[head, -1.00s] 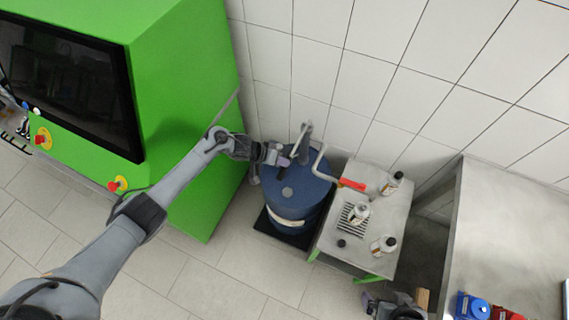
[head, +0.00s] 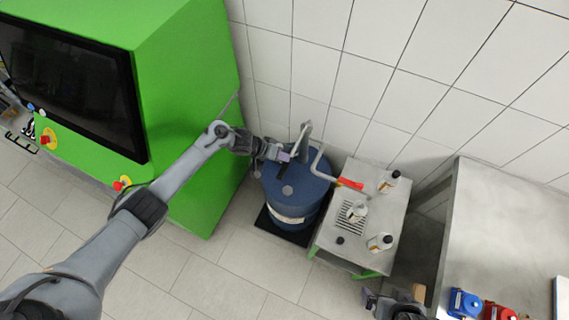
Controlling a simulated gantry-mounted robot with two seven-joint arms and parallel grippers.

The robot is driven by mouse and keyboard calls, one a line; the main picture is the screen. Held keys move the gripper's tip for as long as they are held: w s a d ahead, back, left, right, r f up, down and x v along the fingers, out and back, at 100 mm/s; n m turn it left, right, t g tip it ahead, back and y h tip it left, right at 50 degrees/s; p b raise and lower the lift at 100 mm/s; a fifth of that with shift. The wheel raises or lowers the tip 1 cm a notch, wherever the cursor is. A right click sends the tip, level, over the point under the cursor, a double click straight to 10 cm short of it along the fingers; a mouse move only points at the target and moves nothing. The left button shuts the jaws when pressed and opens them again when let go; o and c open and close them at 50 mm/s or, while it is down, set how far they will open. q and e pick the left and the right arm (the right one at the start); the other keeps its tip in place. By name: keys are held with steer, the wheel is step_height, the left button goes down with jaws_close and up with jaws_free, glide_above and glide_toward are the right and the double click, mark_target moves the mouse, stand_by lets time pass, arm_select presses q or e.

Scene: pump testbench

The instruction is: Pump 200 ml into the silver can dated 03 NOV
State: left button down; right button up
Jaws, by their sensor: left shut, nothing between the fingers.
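A blue drum (head: 290,204) stands on a black base, with a hand pump (head: 302,140) on its top. A bent grey pipe (head: 316,165) leads from the pump to the right and has a red part (head: 350,184). Several silver cans are on the small metal table: one (head: 357,212) on the slotted grate, one (head: 389,182) at the back, one (head: 381,243) at the front. Their dates are too small to read. My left gripper (head: 287,156) is shut and empty beside the pump. My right gripper (head: 371,298) is at the bottom edge, its fingers unclear.
A small black cap (head: 340,240) lies on the small table (head: 328,236). A green cabinet (head: 190,120) stands left of the drum. A larger metal table (head: 500,220) on the right holds a blue part (head: 465,304) and a red part (head: 497,312). The floor before the drum is clear.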

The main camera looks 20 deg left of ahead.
arm_select(q)
steer(key=shift+w+r+p, duration=0.15)
steer(key=shift+r+p, duration=0.75)
steer(key=shift+r, duration=0.5)
steer(key=shift+f, duration=0.1)
